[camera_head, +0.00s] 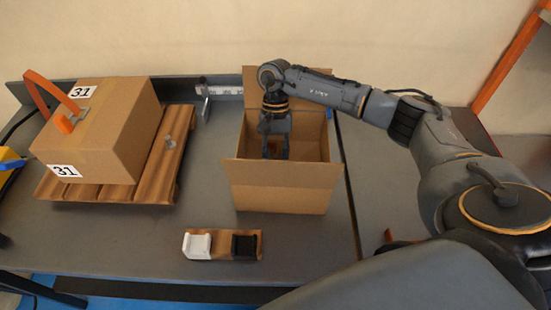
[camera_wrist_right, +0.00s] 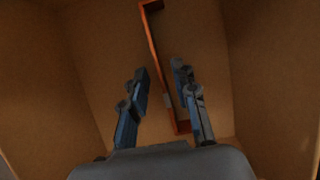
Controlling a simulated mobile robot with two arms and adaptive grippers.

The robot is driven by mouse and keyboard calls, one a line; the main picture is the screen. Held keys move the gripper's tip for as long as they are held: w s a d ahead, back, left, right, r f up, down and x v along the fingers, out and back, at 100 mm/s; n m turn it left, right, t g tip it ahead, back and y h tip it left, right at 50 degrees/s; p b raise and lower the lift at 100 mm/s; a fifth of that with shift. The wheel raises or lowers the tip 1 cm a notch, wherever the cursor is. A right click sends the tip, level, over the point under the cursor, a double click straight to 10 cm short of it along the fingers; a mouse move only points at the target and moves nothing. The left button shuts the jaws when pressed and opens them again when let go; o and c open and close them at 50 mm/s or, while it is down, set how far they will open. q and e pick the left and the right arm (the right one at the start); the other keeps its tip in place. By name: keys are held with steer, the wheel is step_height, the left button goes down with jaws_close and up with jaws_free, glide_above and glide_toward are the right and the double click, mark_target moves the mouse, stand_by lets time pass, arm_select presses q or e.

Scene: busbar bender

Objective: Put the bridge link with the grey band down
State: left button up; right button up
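The bridge link (camera_wrist_right: 155,52) is a thin copper-orange strip with bent ends, inside the open cardboard box (camera_head: 285,187). A small grey band (camera_wrist_right: 168,101) shows near its lower end in the right wrist view. My right gripper (camera_head: 275,155) reaches down into the box. In the wrist view its two fingers (camera_wrist_right: 160,75) are apart, with the strip passing between them and a gap on either side. I cannot tell whether the link rests on the box floor. My left gripper is not in view.
A closed carton (camera_head: 105,130) marked 31 stands on a wooden pallet (camera_head: 110,190) at the left, with an orange-handled tool on top. A wooden holder with a white cradle (camera_head: 197,245) and a black cradle (camera_head: 245,246) lies in front. The grey table (camera_head: 110,240) is clear around it.

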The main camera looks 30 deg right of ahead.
steer(key=b+v, duration=0.1)
steer(key=v, duration=0.5)
steer(key=shift+w+d+r+b, duration=0.1)
steer(key=shift+w+r+b, duration=0.1)
steer(key=shift+r+b, duration=0.15)
steer(key=shift+r, duration=0.4)
steer(key=shift+r, duration=0.1)
